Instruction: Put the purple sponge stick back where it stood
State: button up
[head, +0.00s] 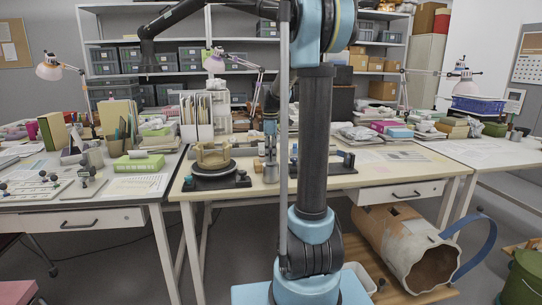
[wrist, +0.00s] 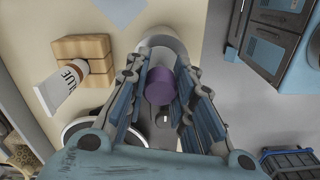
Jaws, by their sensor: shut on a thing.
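The purple sponge stick (wrist: 160,88) shows in the wrist view as a short purple cylinder end between the two fingers of my gripper (wrist: 164,66). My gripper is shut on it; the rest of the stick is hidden. A pale round holder or jar (wrist: 161,38) lies just beyond the fingertips, partly covered by them. I cannot tell whether the stick touches it. In the head view my gripper (head: 270,127) points down over the middle table, above a small jar (head: 270,172). The stick cannot be made out there.
A partly built pot (head: 212,154) stands on a dark turntable (head: 210,168) left of my gripper. Shelves (head: 240,70) are behind. Bare tabletop (head: 390,174) shows at the right.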

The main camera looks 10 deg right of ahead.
dwell(0.3)
jog(key=o, duration=0.9)
jog(key=shift+r, duration=0.1)
notch_tip(320, 180, up, 12)
jog(key=shift+f, duration=0.2)
jog(key=s+f+m, duration=0.5)
jog(key=s+f, duration=0.2)
jog(key=s, duration=0.4)
jog(key=s+f+m+t, duration=0.1)
jog(key=s+f+m, duration=0.4)
jog(key=s+f, duration=0.3)
jog(key=s+f+m+t, duration=0.1)
jog(key=s+f+m, duration=0.4)
jog(key=s, duration=1)
jog(key=shift+s+d+f, duration=0.1)
jog(key=shift+s+f, duration=0.1)
jog(key=shift+f, duration=0.5)
jog(key=shift+s+d+f, duration=0.1)
jog(key=shift+s+f, duration=0.1)
jog(key=shift+f, duration=0.45)
